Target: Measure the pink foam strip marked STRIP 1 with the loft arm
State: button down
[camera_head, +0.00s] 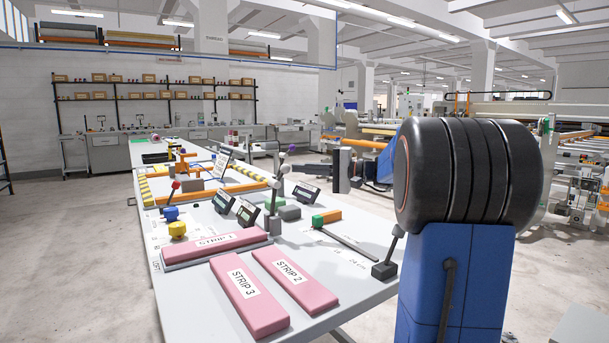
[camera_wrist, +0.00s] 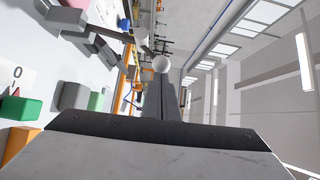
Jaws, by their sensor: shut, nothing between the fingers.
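The pink foam strip marked STRIP 1 (camera_head: 214,243) lies flat on a low grey plate (camera_head: 190,263) across the near left of the table. I cannot tell for certain which part is the loft arm. Levers with ball knobs stand behind the strip, one purple-topped (camera_head: 283,158) and one red-topped (camera_head: 174,186). A yellow knob (camera_head: 177,230) and a blue knob (camera_head: 170,213) stand just behind its left end. The strip is not recognisable there.
Pink strips STRIP 3 (camera_head: 249,295) and STRIP 2 (camera_head: 294,279) lie in front. Small displays (camera_head: 247,212) stand behind STRIP 1. An orange-green block (camera_head: 326,217) and a black-based lever (camera_head: 385,270) stand to the right. My blue-and-black arm hides the right side.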

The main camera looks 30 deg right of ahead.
jog(key=a+r+n+g+h, duration=0.2)
jog(key=a+r+n+h, duration=0.15)
jog(key=a, duration=0.65)
jog(key=a+f+n+g+h, duration=0.1)
jog(key=a+f+n+h, duration=0.3)
jog(key=a, duration=0.9)
jog(key=shift+s+a+f+h, duration=0.2)
jog(key=shift+s+f+h, duration=0.2)
jog(key=shift+f, duration=1.2)
jog(key=shift+n, duration=0.25)
